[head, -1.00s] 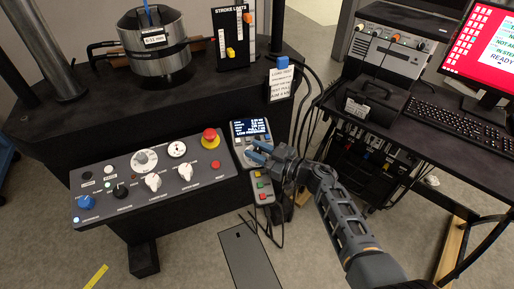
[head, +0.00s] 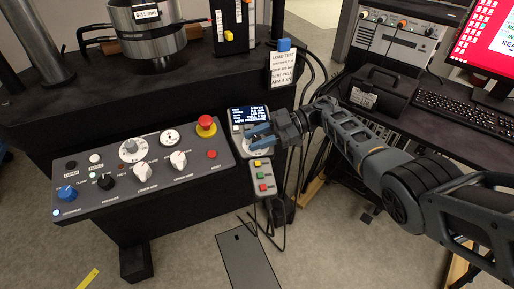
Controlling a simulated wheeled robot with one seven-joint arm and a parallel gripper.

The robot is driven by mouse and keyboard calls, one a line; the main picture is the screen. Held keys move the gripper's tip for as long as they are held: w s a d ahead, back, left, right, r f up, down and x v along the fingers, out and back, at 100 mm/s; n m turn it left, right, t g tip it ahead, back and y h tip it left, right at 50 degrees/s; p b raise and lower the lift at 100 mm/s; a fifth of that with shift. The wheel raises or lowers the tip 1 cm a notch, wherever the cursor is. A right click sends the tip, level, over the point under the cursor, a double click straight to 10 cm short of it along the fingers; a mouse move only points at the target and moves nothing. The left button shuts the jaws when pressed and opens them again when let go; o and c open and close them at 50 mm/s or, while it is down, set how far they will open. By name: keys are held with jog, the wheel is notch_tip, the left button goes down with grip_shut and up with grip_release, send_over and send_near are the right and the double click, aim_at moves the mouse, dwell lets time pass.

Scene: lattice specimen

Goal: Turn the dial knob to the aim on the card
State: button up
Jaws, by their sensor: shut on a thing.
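The small grey control unit (head: 237,129) stands at the right end of the sloped panel, with a lit blue display (head: 249,115) on top. Its last display line seems to read LOW PRESSURE. My gripper (head: 258,136), with blue fingertips, is at the dial knob just below that display and is shut on it. The fingers hide most of the knob, so its pointer cannot be read. The white card (head: 284,68) hangs on the machine's edge behind; it is headed LOAD TEST, and its last line seems to give an aim in kN.
A red emergency button (head: 206,125) on the panel (head: 100,203) is close left of my gripper. A green, yellow and red button box (head: 264,178) sits just below it. Cables hang behind. A desk with a keyboard (head: 463,112) stands right.

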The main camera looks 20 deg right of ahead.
jog(key=shift+f+n+g+b, duration=0.25)
jog(key=shift+n+g+b, duration=0.55)
jog(key=shift+g+b, duration=0.35)
jog(key=shift+n+g+h+b, duration=0.25)
jog(key=shift+n+h+b, duration=0.05)
jog(key=shift+b, duration=0.15)
jog(key=shift+r, duration=0.2)
jog(key=o, duration=0.9)
jog(key=shift+o, duration=0.2)
jog(key=b+v, duration=0.3)
jog(key=v, duration=0.4)
jog(key=shift+d, duration=0.3)
